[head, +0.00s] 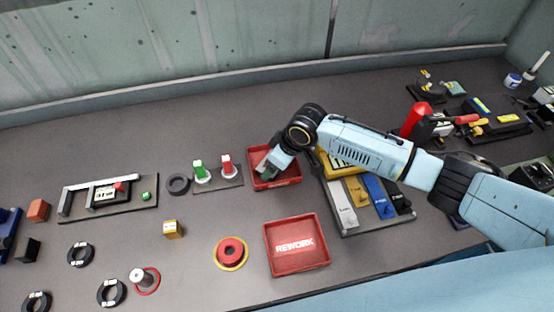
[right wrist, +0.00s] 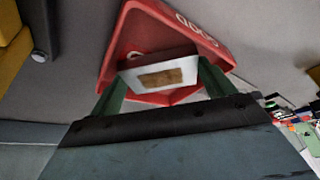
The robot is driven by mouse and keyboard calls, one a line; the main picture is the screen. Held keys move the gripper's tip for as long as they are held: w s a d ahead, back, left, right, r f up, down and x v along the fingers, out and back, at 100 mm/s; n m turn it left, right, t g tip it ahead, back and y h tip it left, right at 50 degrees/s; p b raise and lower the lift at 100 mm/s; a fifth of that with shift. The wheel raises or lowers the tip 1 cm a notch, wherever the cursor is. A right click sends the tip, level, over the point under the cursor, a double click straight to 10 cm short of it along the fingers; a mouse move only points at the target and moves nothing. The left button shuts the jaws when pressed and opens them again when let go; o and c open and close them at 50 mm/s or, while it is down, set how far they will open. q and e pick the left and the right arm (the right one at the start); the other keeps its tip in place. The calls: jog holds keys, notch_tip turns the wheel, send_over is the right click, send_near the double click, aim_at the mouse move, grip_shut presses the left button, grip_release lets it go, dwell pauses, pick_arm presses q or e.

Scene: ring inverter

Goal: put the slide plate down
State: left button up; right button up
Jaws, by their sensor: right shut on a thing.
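My right gripper (head: 268,170) reaches down over a small red tray (head: 290,182) in the middle of the table. In the right wrist view, my right gripper (right wrist: 160,88) is shut on a pale grey block-like piece (right wrist: 135,80) with a brown rectangular patch on its face; I take it for the slide plate. The piece is over the red tray (right wrist: 118,50), whose rim lettering is partly legible. I cannot tell whether it touches the tray floor. In the head view the held piece is mostly hidden by the gripper. My left gripper is not in view.
A second red tray marked REWORK (head: 297,262) lies nearer the front. A board with grey, blue and black bars (head: 380,198) lies right of the small tray, under my arm. A stand with green and red pegs (head: 230,181) is close on its left.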

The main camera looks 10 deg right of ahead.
jog(key=o, duration=1)
jog(key=shift+f, duration=0.1)
jog(key=o, duration=0.3)
jog(key=shift+o, duration=0.2)
jog(key=p+v, duration=0.1)
jog(key=v, duration=1.1)
jog(key=shift+r+p, duration=0.2)
jog(key=shift+p, duration=0.1)
